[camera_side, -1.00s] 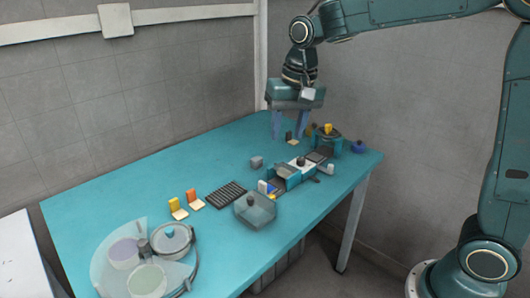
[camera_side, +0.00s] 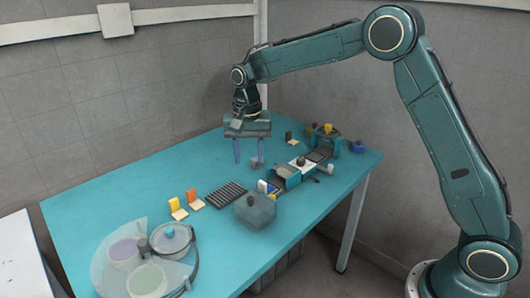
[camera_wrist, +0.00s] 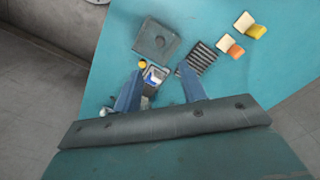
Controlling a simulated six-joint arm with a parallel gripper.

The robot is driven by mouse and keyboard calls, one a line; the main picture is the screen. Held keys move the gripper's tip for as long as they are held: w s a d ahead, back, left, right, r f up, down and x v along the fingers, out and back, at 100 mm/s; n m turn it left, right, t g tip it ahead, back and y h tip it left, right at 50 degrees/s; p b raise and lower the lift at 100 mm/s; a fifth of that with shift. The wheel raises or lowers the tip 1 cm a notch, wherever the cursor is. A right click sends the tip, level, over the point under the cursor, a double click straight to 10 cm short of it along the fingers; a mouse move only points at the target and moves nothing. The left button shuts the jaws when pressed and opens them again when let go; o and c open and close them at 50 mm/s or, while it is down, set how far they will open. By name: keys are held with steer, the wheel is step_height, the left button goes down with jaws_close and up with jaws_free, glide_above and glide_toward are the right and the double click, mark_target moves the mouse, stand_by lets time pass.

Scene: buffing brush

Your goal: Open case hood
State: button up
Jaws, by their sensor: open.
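A grey box-shaped hood (camera_side: 256,216) with a dark knob on top sits near the front edge of the table. It looks shut, and what lies under it cannot be seen. The hood also shows at the top of the wrist view (camera_wrist: 157,42). My gripper (camera_side: 249,158) is open and empty, pointing down over the table behind the hood. In the wrist view, its two blue fingers (camera_wrist: 160,84) are spread apart, with the hood beyond their tips. The fingers are apart from the hood.
The teal table (camera_side: 110,200) has clear room left of my gripper. A slotted black rack (camera_side: 226,195) and orange and yellow pieces (camera_side: 190,197) are left of the hood. A teal-and-white device (camera_side: 290,172) stands right of it. A clear-covered round station (camera_side: 150,260) fills the lower left.

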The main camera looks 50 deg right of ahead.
mark_target(250, 198)
steer(key=shift+f, duration=0.1)
step_height(250, 198, down, 14)
steer(key=shift+r, duration=0.2)
stand_by(0.5)
jaws_close()
